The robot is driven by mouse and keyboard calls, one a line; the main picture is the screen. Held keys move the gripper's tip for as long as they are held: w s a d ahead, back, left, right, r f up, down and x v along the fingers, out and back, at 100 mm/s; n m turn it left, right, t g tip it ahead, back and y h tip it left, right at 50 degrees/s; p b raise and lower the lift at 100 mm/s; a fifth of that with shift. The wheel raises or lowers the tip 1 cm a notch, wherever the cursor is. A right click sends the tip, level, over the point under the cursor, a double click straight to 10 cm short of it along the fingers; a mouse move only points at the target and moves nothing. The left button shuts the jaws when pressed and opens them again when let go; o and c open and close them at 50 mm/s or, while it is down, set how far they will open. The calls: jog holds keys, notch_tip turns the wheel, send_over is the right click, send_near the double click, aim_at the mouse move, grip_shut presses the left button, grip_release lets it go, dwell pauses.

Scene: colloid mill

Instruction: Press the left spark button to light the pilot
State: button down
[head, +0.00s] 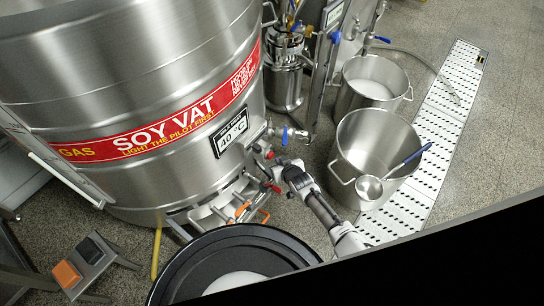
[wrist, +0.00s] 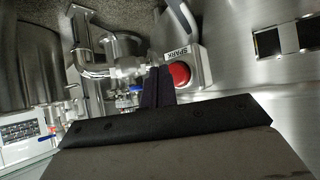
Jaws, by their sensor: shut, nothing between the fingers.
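A round red button (wrist: 180,75) sits in a pale housing marked SPARK (wrist: 195,52) on the steel vat wall in the wrist view. My gripper (wrist: 156,85) is shut and empty, its dark fingers overlapping the button's left edge in that view. Whether they touch the button cannot be told. In the head view my gripper (head: 279,170) is at the lower right side of the soy vat (head: 150,90), close to small red parts (head: 270,154). The pilot itself cannot be made out.
A pipe with a blue-handled valve (head: 280,135) juts from the vat near my arm. Orange handles (head: 243,208) sit low under the vat. A round black lid-like rim (head: 180,265) lies in front.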

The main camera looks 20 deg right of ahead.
dwell(0.3)
jog(key=shift+w+a+b, duration=0.25)
jog(key=shift+w+b, duration=0.05)
jog(key=shift+w, duration=0.05)
jog(key=shift+w+a, duration=0.3)
jog(key=shift+w, duration=0.05)
dwell(0.7)
jog(key=shift+s+d, duration=0.55)
jog(key=shift+s, duration=0.15)
jog(key=shift+s+d, duration=0.8)
jog(key=shift+s, duration=0.2)
jog(key=shift+s+d, duration=0.75)
jog(key=shift+s, duration=0.25)
jog(key=shift+r, duration=0.1)
